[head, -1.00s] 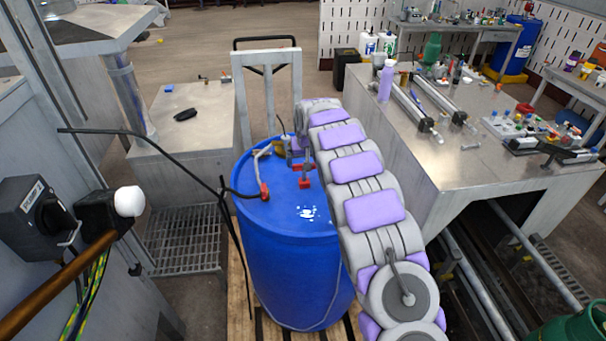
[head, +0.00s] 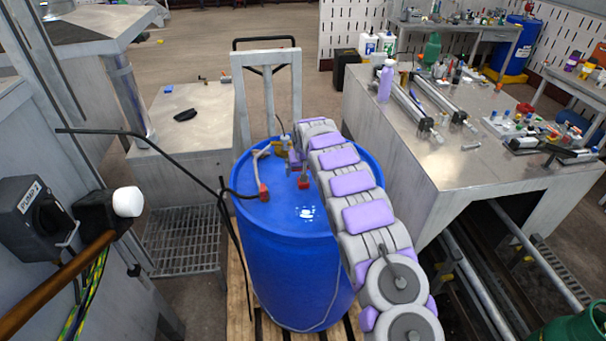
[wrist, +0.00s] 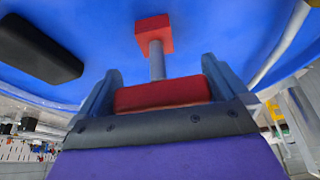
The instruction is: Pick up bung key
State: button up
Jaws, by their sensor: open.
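The blue drum (head: 285,240) stands upright with fittings on its lid. What looks like the bung key (head: 304,182) stands on the lid at the gripper end of my arm. In the wrist view, the bung key (wrist: 160,95) has a red bar near me and a grey shaft leading to a red block against the blue lid. My gripper (wrist: 160,82) is open, with one grey finger on each side of the red bar. I cannot tell whether the fingers touch it. In the head view, my gripper (head: 297,164) is small and partly hidden by my arm.
A red-ended hose fitting (head: 263,192) with a black hose sits on the lid's left. A metal hand truck (head: 268,85) stands behind the drum. A metal bench (head: 400,150) with tools and bottles is on the right. A black bar (wrist: 38,48) shows in the wrist view.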

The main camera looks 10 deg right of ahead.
jog(key=c, duration=1)
jog(key=shift+r, duration=0.1)
jog(key=shift+r, duration=1.6)
jog(key=shift+s, duration=0.15)
jog(key=shift+s+a+r, duration=0.3)
jog(key=shift+s, duration=2.25)
jog(key=shift+s+a+r, duration=0.25)
jog(key=shift+s+a, duration=0.05)
jog(key=shift+s, duration=2.3)
jog(key=shift+s+a+r, duration=0.3)
jog(key=shift+s, duration=2.25)
jog(key=shift+w+d+r+n+g+y+p, duration=0.25)
jog(key=shift+d+r+n+y, duration=0.4)
jog(key=shift+d+n, duration=1.25)
jog(key=shift+w+d+r+n+g+y+p, duration=0.1)
jog(key=shift+d+r+n+g+y+p, duration=0.4)
jog(key=shift+d+n, duration=1.4)
jog(key=shift+w+d+r+n+g+y+p, duration=0.2)
jog(key=shift+d+r+n+y, duration=0.55)
jog(key=shift+d+n, duration=1.15)
